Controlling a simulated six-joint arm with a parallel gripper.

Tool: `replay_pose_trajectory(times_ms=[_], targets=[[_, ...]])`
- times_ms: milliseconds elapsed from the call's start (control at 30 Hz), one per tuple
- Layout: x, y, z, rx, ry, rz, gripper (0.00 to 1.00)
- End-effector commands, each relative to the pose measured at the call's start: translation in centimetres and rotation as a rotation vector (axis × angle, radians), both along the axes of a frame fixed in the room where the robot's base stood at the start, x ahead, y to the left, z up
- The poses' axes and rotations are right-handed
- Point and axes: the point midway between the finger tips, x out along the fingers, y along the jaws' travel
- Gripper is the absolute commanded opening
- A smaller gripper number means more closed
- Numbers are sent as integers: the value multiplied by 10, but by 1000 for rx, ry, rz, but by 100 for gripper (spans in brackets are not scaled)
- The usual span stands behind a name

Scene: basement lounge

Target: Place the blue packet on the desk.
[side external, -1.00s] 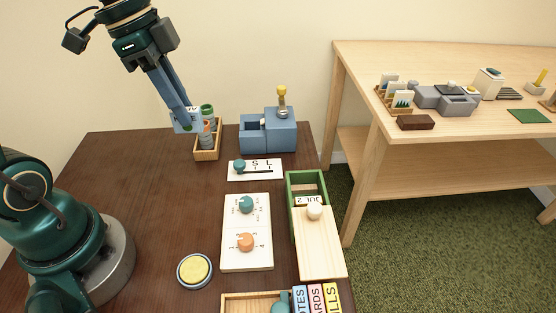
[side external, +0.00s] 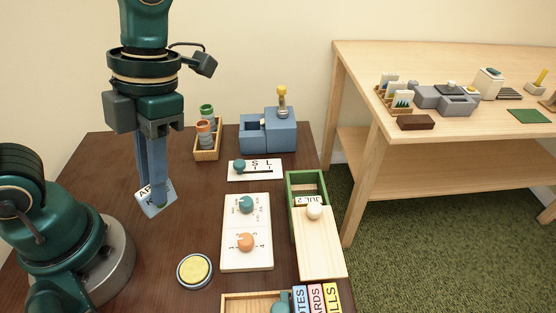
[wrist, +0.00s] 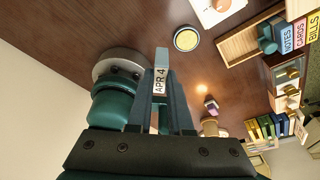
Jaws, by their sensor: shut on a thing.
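The blue packet (side external: 157,200) is pale blue with a white label bearing black print. My gripper (side external: 155,192) is shut on it and holds it over the left part of the dark brown desk (side external: 90,165). The packet is tilted in the side view, and I cannot tell whether its lower edge touches the desk. In the wrist view the packet (wrist: 160,82) sits between my fingers (wrist: 163,95), with its label reading "APR 4". My fingers hide part of it.
A wooden holder (side external: 207,153) with jars and a blue-grey box (side external: 267,133) stand at the back. A white dial panel (side external: 247,215), yellow button (side external: 194,271) and green box (side external: 306,178) are to the right. Bare desk surrounds the packet. A light wood table (side external: 400,62) stands beyond.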

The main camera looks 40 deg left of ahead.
Motion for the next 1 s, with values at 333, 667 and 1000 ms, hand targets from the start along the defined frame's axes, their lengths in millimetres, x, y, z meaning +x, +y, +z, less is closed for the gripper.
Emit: replay_pose_trajectory(times_ms=[333,667,1000], targets=[[-32,-33,-25,1,4,-40,0],[-71,-73,-59,3,3,-36,0],[-84,-89,-77,2,2,-25,0]])
